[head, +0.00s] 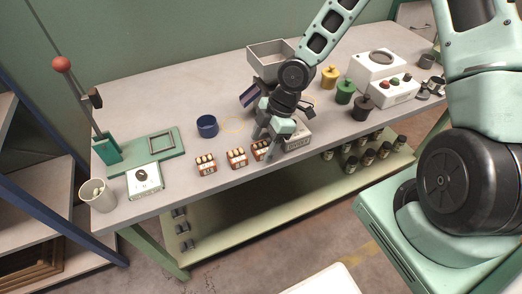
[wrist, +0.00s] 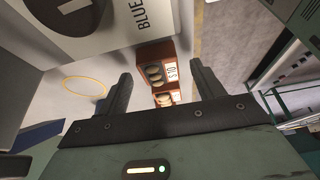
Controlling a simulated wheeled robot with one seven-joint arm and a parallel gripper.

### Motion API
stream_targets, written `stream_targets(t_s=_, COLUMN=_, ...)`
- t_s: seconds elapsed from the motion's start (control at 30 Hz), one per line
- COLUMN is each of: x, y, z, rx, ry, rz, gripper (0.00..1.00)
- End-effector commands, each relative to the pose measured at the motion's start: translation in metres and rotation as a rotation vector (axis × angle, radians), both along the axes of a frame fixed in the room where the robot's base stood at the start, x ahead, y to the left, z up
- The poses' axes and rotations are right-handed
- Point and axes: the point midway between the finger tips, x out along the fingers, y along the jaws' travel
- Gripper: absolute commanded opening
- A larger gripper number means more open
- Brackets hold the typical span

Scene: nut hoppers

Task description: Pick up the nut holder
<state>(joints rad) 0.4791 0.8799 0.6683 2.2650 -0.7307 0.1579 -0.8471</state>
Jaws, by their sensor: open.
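Three small orange-brown holders with tan rounded pieces on top stand in a row near the bench's front edge: a left one (head: 206,164), a middle one (head: 237,159) and a right one (head: 260,150). My gripper (head: 264,146) is over the right one, partly hiding it. In the wrist view, my open gripper (wrist: 161,73) has its fingers apart, with a labelled holder (wrist: 155,52) and a second holder (wrist: 163,98) showing between them. I cannot tell whether either finger touches a holder.
A white box marked BLUE (wrist: 115,25) is close beside my gripper. A grey hopper (head: 270,52) stands behind. A blue cup (head: 207,127), a lever press (head: 105,145) and a beige cup (head: 98,198) are to the left. Several dark jars (head: 367,157) sit on the lower shelf.

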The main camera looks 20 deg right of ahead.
Motion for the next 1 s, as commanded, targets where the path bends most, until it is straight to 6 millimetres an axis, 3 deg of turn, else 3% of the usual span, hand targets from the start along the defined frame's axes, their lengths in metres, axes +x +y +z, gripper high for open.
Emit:
stream_targets(t_s=0.1, x=0.0, y=0.004, z=-0.011, rx=-0.001, ry=0.001, rz=0.001, gripper=0.67)
stream_targets(t_s=0.37, x=0.0, y=0.005, z=-0.013, rx=0.0, ry=-0.001, rz=0.0, gripper=0.67)
stream_targets(t_s=0.4, x=0.0, y=0.005, z=-0.013, rx=0.0, ry=-0.001, rz=0.0, gripper=0.65)
stream_targets(t_s=0.57, x=0.0, y=0.005, z=-0.013, rx=-0.001, ry=-0.001, rz=0.0, gripper=0.2)
stream_targets(t_s=0.6, x=0.0, y=0.005, z=-0.013, rx=-0.001, ry=-0.001, rz=0.0, gripper=0.18)
stream_targets(t_s=0.87, x=0.0, y=0.005, z=-0.011, rx=-0.001, ry=-0.001, rz=0.0, gripper=0.18)
stream_targets(t_s=1.0, x=0.001, y=0.005, z=0.003, rx=0.001, ry=-0.004, rz=-0.002, gripper=0.18)
